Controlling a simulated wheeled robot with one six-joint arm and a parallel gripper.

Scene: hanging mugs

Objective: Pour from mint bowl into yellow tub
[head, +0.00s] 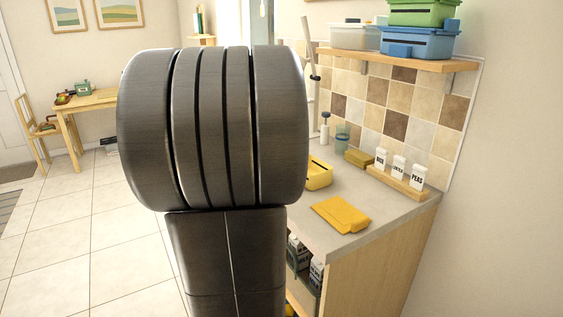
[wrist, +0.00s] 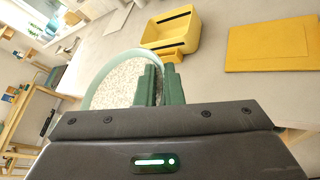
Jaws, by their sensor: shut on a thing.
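In the wrist view my gripper (wrist: 158,85) has its green fingers shut on the rim of the mint bowl (wrist: 84,90). The bowl is filled with pale, grainy contents and looks tilted in this view. The yellow tub (wrist: 172,32) stands on the counter beyond the fingers, just right of the bowl in the picture. In the head view the yellow tub (head: 319,174) shows partly behind my arm. My arm hides the bowl and gripper in the head view.
A yellow folded cloth or mat (head: 341,214) lies on the counter (head: 375,186). A rack of white labelled shakers (head: 398,176), a glass (head: 342,136) and a sponge-like block (head: 358,158) stand along the tiled wall. A shelf (head: 398,60) with boxes hangs above.

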